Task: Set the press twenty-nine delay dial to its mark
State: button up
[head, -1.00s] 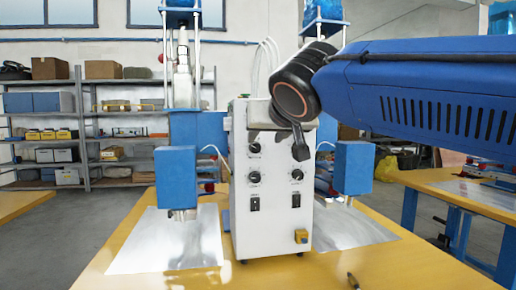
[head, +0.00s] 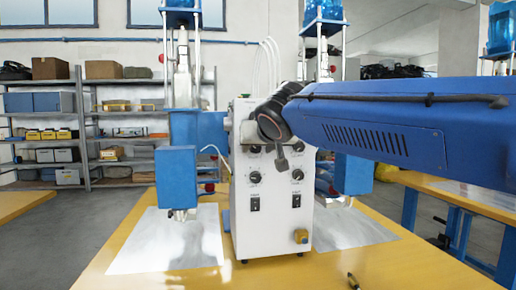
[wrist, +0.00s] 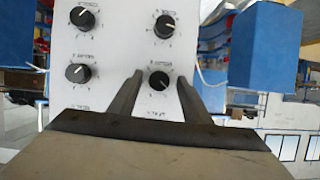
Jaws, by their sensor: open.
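The white control box (head: 270,215) stands on the yellow table with black dials on its front. In the wrist view several dials show: one at upper left (wrist: 82,16), one at upper right (wrist: 165,27), one at lower left (wrist: 78,72), and one at lower right (wrist: 159,80). The labels are too small to read, so I cannot tell which is the delay dial. My gripper (wrist: 160,77) is open, its two fingers either side of the lower-right dial in the picture; contact is not clear. In the head view my gripper (head: 282,167) covers part of the upper dial area.
Blue weld heads hang left (head: 177,177) and right (head: 354,174) of the box, above metal sheets (head: 150,240). Below the dials are black switches (head: 254,203) and a yellow part (head: 301,236). A pen (head: 353,282) lies on the table front.

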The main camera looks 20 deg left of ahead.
jog(key=shift+c, duration=0.2)
jog(key=c, duration=1)
jog(key=shift+n, duration=0.3)
jog(key=shift+s+a+n+t+h, duration=0.15)
jog(key=shift+n+t+h, duration=0.25)
jog(key=shift+n+h, duration=0.4)
jog(key=n, duration=0.1)
jog(key=n+t+h, duration=0.1)
jog(key=n, duration=0.1)
jog(key=shift+a+f+t, duration=0.1)
jog(key=shift+f+t, duration=0.05)
jog(key=shift+t, duration=0.15)
jog(key=n, duration=0.1)
jog(key=n+t+h, duration=0.1)
jog(key=n, duration=0.1)
jog(key=shift+s+a+f+n, duration=0.1)
jog(key=shift+n, duration=0.2)
jog(key=shift+f+n+t+h, duration=0.15)
jog(key=shift+n+t+h, duration=0.35)
jog(key=shift+n+t, duration=0.7)
jog(key=shift+n, duration=0.4)
